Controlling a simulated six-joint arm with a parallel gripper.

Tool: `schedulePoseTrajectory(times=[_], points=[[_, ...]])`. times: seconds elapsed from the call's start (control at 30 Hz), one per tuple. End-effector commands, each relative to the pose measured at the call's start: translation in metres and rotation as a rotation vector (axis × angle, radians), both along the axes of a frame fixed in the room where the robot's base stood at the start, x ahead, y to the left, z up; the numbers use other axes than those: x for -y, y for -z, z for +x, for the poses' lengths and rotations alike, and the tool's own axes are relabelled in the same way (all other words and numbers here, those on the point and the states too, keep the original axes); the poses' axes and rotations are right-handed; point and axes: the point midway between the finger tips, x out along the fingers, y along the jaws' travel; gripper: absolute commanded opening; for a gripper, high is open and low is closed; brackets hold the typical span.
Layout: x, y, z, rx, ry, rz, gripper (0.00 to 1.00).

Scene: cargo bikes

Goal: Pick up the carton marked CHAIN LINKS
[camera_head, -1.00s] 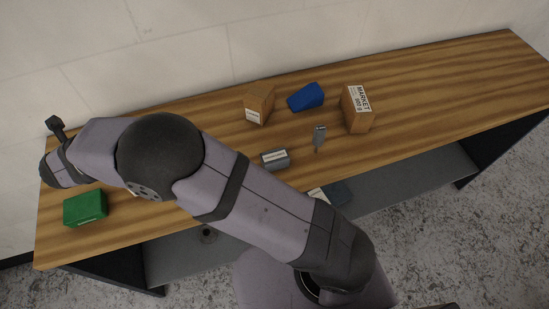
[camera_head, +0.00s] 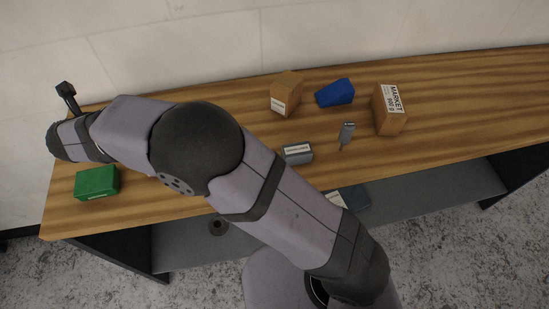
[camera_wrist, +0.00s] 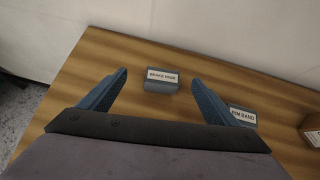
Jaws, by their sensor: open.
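I cannot read CHAIN LINKS on any carton. In the head view, a green carton (camera_head: 97,182) with a tiny label lies at the left end of the table. A grey carton (camera_head: 298,155) with a white label lies mid-table, and a small brown carton (camera_head: 286,93) stands behind it; neither label is legible. In the wrist view, a grey carton seemingly marked BRAKE (camera_wrist: 160,87), second word unclear, lies beyond and between my fingertips. A carton marked RIM BAND (camera_wrist: 242,117) lies right of the right finger. My gripper (camera_wrist: 160,77) is open and empty.
A blue block (camera_head: 335,93), a grey tool (camera_head: 347,134) and a tall MARKET carton (camera_head: 390,112) occupy the table's middle right. A dark box (camera_head: 350,196) sits below the table edge. The wooden table (camera_head: 480,100) is clear at far right; a pale wall (camera_head: 300,35) stands behind.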

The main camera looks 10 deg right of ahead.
Motion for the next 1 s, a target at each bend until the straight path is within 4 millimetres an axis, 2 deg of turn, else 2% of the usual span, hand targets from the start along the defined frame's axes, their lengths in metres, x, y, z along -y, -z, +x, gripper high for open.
schedulePoseTrajectory(times=[0.03,0.07,0.27,0.47,0.77,1.0], points=[[-0.001,0.007,0.000,0.029,-0.002,-0.003,0.84],[0.000,0.005,0.001,0.046,-0.001,-0.007,0.84],[0.009,-0.020,-0.002,0.158,0.011,-0.038,0.84],[0.029,-0.043,-0.013,0.254,0.043,-0.062,0.84],[0.078,-0.066,-0.042,0.364,0.119,-0.083,0.84],[0.133,-0.071,-0.073,0.416,0.199,-0.087,0.84]])
